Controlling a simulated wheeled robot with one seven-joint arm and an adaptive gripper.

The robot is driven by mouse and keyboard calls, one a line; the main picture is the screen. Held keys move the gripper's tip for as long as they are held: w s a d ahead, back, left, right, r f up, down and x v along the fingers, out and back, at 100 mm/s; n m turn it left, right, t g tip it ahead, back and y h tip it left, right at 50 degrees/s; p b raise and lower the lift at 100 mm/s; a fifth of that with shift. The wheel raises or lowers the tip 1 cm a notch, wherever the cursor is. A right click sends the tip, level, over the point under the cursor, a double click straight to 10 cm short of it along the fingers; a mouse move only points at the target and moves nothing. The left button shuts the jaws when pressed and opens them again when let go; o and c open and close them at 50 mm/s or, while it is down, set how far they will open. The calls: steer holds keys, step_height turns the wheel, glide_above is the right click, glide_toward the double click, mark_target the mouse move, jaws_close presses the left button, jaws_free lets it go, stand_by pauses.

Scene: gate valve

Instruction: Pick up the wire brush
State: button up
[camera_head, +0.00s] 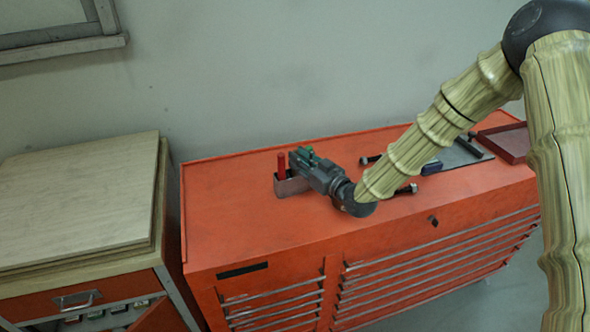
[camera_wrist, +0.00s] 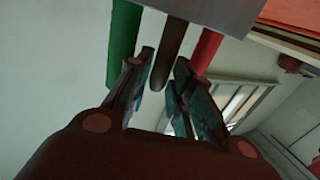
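A small box-shaped holder (camera_head: 292,187) stands on the orange cabinet top, with a red handle (camera_head: 281,166) upright in it. In the wrist view the holder (camera_wrist: 222,12) is at the top edge. A green handle (camera_wrist: 124,40), a brown handle (camera_wrist: 169,48) and a red handle (camera_wrist: 205,52) stick out of it. My gripper (camera_head: 297,160) is at the holder. In the wrist view my open gripper (camera_wrist: 164,68) has the brown handle's end between its fingertips, with gaps visible. No bristles show, so I cannot tell which handle is the wire brush's.
The orange cabinet (camera_head: 235,225) carries dark bolt-like pieces (camera_head: 406,189), a grey plate (camera_head: 462,155) and a dark red tray (camera_head: 506,142) to the right. A wooden-topped bench (camera_head: 75,200) stands at left. The cabinet's front left top is clear.

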jaws_close()
steer(key=shift+r, duration=0.1)
